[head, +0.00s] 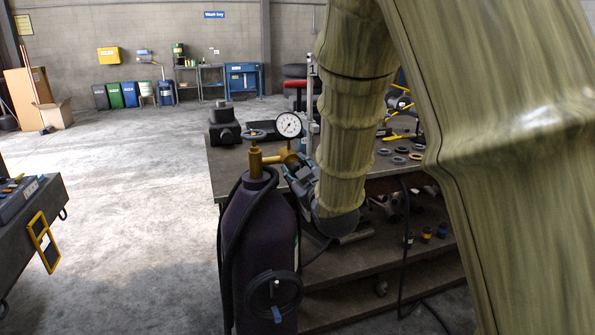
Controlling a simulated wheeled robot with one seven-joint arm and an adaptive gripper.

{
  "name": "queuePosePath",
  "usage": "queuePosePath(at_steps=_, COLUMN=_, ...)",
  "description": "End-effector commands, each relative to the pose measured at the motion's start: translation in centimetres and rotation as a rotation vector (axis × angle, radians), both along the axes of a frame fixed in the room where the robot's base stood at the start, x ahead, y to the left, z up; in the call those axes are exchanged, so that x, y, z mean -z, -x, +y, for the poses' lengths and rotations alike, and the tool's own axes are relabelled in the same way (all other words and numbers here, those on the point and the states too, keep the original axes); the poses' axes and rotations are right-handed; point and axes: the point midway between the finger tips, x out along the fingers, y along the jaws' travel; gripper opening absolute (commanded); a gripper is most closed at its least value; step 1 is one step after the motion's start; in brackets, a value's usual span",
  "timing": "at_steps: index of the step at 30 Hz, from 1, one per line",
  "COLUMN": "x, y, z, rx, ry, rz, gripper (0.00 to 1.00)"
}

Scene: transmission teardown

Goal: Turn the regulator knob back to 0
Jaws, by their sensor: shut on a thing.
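A dark purple gas cylinder (262,225) stands in the middle front of the head view. A brass valve and regulator body (256,163) sit on top, with a dark handwheel above. A round white pressure gauge (289,125) rises at the regulator's right; its needle reading is too small to tell. My gripper (292,164) reaches the right end of the regulator from the lower right and is shut at the regulator knob. The knob itself is hidden by the fingers, so its angle and scale do not show.
A workbench (230,170) with rings and tools stands close behind the cylinder. A black hose (228,250) loops down the cylinder's side. A dark table (35,235) is at the left edge. The concrete floor between is clear. My arm covers much of the right side.

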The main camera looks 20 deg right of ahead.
Motion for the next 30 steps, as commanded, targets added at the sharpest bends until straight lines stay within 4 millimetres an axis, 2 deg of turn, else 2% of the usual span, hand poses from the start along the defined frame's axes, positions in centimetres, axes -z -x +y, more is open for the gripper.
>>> queuePosePath(at_steps=1, x=0.2, y=0.1, z=-0.1, rx=0.001, ry=0.0, rz=0.003, gripper=0.12)
queuePosePath(at_steps=2, x=0.2, y=0.1, z=-0.1, rx=0.001, ry=-0.001, rz=0.003, gripper=0.41)
queuePosePath(at_steps=5, x=0.1, y=0.0, z=0.0, rx=0.0, ry=-0.001, rz=0.002, gripper=0.58)
queuePosePath(at_steps=17, x=0.0, y=0.5, z=0.0, rx=0.0, ry=-0.001, rz=0.001, gripper=0.58)
queuePosePath(at_steps=30, x=0.1, y=6.3, z=-0.2, rx=0.0, ry=-0.001, rz=0.002, gripper=0.58)
